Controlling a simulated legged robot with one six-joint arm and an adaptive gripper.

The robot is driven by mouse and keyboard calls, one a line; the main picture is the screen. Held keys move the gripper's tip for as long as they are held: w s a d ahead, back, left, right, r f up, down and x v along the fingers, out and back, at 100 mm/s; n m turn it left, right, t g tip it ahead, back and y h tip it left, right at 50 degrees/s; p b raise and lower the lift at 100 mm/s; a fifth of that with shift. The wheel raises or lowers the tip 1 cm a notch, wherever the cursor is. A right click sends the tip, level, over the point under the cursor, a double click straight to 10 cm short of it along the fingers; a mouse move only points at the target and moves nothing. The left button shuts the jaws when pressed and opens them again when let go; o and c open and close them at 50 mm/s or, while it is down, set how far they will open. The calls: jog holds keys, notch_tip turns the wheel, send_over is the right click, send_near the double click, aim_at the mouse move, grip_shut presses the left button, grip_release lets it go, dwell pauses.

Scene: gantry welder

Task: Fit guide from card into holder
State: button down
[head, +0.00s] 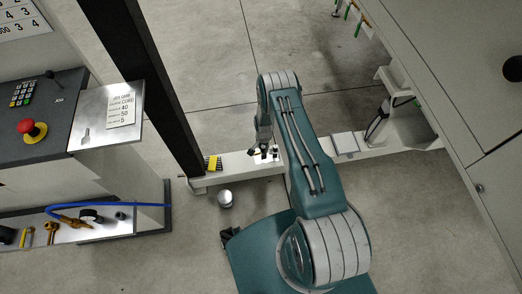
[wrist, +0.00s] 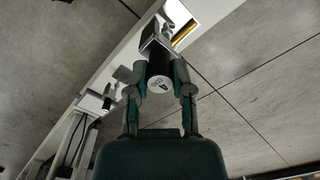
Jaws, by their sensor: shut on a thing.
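My gripper (wrist: 159,82) is shut on a dark cylinder (wrist: 158,72), likely the guide, with a pale end that carries a dark mark too small to read. In the wrist view, a grey block (wrist: 152,44), possibly the holder, lies just beyond the cylinder on the pale beam; I cannot tell whether they touch. In the head view, my gripper (head: 263,151) is low over the beam (head: 240,166), and what it holds is mostly hidden. The card (head: 123,111), with printed lines and numbers, lies on the metal plate of the console at left.
A yellow-and-black ribbed block (head: 213,163) sits on the beam's left end, near the dark post (head: 145,75). A round grey canister (head: 225,198) stands on the floor in front. A flat pale box (head: 345,144) lies right of my arm. A blue hose (head: 110,205) crosses the lower left shelf.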

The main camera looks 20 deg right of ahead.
jog(key=shift+a+r, duration=0.25)
jog(key=shift+r, duration=0.4)
jog(key=shift+d+r, duration=0.25)
jog(key=shift+r, duration=0.25)
jog(key=shift+a, duration=0.15)
